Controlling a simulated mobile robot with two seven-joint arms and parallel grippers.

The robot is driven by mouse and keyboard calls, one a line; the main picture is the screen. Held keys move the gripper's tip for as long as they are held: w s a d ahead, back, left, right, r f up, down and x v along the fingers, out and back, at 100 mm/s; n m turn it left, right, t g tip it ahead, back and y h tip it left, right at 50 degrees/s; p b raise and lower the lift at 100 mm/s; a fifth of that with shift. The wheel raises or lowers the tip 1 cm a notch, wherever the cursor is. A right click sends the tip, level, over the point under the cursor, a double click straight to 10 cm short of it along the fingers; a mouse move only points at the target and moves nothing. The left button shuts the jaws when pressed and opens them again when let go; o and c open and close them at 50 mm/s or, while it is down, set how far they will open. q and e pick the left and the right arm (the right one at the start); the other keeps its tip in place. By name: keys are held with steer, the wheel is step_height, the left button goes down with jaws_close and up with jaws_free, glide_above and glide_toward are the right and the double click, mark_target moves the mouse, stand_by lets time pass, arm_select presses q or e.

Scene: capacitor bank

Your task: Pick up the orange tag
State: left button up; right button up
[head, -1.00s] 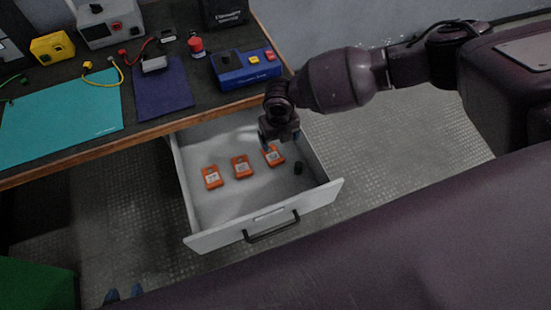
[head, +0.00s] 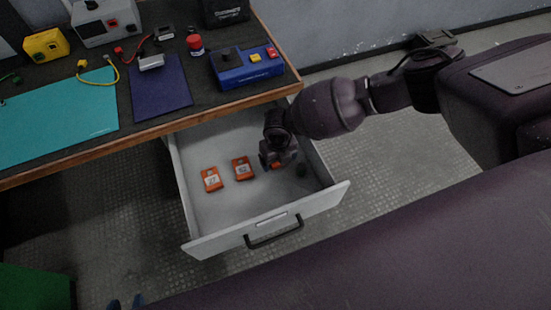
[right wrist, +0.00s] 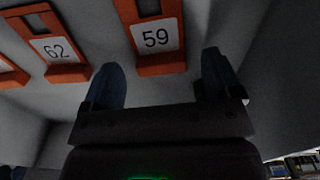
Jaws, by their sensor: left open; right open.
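Three orange tags with white number labels lie in the open drawer: a left tag (head: 211,180), a middle tag (head: 242,169) and a right tag (head: 277,165), mostly hidden by my right gripper. My right gripper (head: 276,163) is low over the right tag, open. In the right wrist view, tag 59 (right wrist: 161,68) lies ahead, between the lines of the two blue fingers, apparently not gripped; tag 62 (right wrist: 68,74) is left of it, and a third tag (right wrist: 10,73) is cut off at the edge. Only the blue fingertips of my left gripper (head: 125,303) show at the bottom left, open.
The grey drawer (head: 205,243) has raised walls and a black handle (head: 275,233). The drawer's front is clear.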

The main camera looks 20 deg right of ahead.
steer(key=shift+f, duration=0.55)
arm_select(q)
steer(key=shift+d+f, duration=0.1)
steer(key=shift+f, duration=0.05)
arm_select(e)
steer(key=c, duration=1.1)
steer(key=shift+r, duration=0.5)
arm_select(q)
step_height(320, 180, up, 4)
steer(key=p, duration=0.4)
steer(key=shift+w+d+t, duration=0.1)
steer(key=shift+w+t, duration=0.05)
steer(key=shift+t, duration=0.15)
arm_select(e)
step_height(320, 180, up, 19)
steer(key=shift+r, duration=0.1)
